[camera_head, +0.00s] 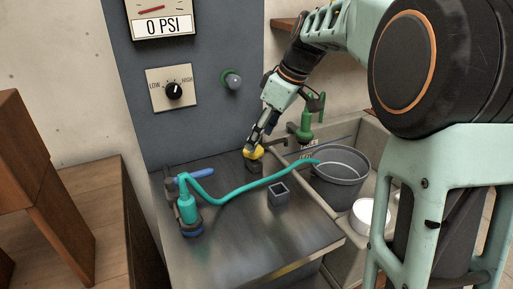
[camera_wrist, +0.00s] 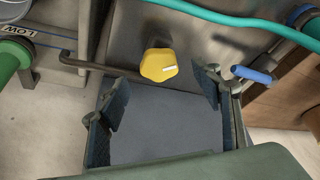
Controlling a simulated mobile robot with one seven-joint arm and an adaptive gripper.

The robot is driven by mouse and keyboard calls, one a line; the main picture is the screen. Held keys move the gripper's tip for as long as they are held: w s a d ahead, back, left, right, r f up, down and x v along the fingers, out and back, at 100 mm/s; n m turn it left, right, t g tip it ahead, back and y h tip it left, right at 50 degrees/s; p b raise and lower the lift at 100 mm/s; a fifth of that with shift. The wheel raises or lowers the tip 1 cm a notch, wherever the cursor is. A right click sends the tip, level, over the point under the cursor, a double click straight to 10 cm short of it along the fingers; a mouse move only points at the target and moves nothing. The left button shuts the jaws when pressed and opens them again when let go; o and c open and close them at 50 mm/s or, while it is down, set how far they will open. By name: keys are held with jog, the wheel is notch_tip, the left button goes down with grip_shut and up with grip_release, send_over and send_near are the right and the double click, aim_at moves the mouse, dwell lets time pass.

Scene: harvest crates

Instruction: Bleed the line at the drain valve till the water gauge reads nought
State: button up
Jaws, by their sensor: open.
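The water gauge (camera_head: 160,25) is on the grey panel at the top left of the head view and reads 0 PSI, with a red needle above the number. A yellow valve knob (camera_head: 254,152) sits on a dark base at the back right of the metal bench. It also shows in the wrist view as a yellow knob with a white mark (camera_wrist: 158,65). My gripper (camera_head: 258,141) is open. In the wrist view its two fingers (camera_wrist: 163,95) are spread wide, and the knob appears beyond and between them. I cannot tell whether a finger touches it.
A teal hose (camera_head: 235,195) runs from a teal bottle-like fitting (camera_head: 187,208) to a grey bucket (camera_head: 338,185) in the sink. A green tap (camera_head: 308,120) and a LOW/HIGH dial (camera_head: 173,90) are nearby.

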jog(key=x, duration=0.4)
jog(key=shift+w+b, duration=0.1)
jog(key=shift+b, duration=0.2)
jog(key=shift+c, duration=0.5)
jog(key=c, duration=1.1)
